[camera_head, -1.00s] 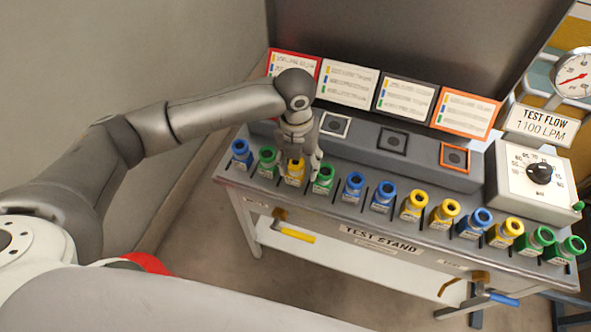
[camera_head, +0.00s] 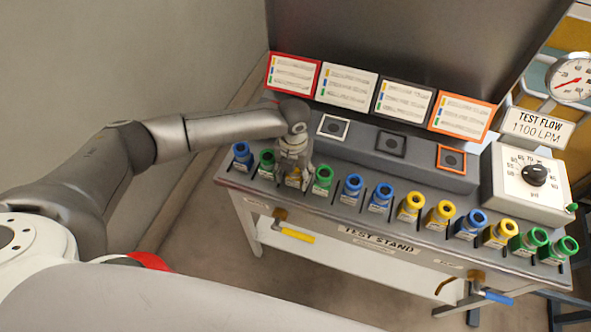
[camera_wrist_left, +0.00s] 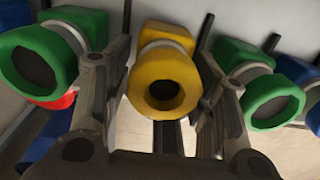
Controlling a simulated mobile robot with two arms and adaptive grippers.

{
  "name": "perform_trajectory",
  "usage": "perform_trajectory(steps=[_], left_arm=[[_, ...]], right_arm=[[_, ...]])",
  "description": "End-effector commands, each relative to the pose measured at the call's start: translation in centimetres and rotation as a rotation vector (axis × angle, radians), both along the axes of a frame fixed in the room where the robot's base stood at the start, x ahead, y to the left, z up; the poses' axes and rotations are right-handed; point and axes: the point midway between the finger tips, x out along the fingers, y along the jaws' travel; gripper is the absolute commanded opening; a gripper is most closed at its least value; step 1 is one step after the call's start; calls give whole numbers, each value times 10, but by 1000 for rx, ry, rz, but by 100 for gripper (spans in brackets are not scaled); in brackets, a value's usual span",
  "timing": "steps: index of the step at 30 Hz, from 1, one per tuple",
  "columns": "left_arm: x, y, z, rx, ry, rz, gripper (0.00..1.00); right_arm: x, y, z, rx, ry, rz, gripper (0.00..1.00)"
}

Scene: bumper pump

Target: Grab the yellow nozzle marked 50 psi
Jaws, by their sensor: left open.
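A yellow nozzle (camera_head: 293,181) stands third from the left in the row on the test stand, mostly covered by my left gripper (camera_head: 294,166) in the head view. In the left wrist view the yellow nozzle (camera_wrist_left: 165,62) faces the camera, its dark opening towards me. The fingers of my left gripper (camera_wrist_left: 164,58) are open, one on each side of it; I cannot tell whether they touch it. More yellow nozzles, such as one (camera_head: 410,205) right of the middle, stand further along the row. No psi marking is legible. My right gripper is not in view.
Green nozzles flank it closely, one left (camera_head: 267,163) and one right (camera_head: 322,178), with dark posts between. A blue nozzle (camera_head: 241,155) stands at the far left. Label cards (camera_head: 347,84) and a grey ledge (camera_head: 363,150) rise behind the row. A dial box (camera_head: 527,183) stands at right.

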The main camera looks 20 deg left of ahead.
Motion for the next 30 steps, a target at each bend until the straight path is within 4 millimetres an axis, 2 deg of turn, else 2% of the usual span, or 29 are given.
perform_trajectory(steps=[4, 11, 21, 30], left_arm=[[-1, 0, -13, 1, 1, 0, 52], [-1, 0, -15, 1, 0, 0, 52], [-1, 0, -15, 1, 0, 0, 10], [0, 0, -13, 0, -1, 0, 10]], right_arm=[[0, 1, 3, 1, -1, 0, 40], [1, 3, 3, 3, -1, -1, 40], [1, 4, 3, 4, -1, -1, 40], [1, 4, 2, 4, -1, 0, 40]])
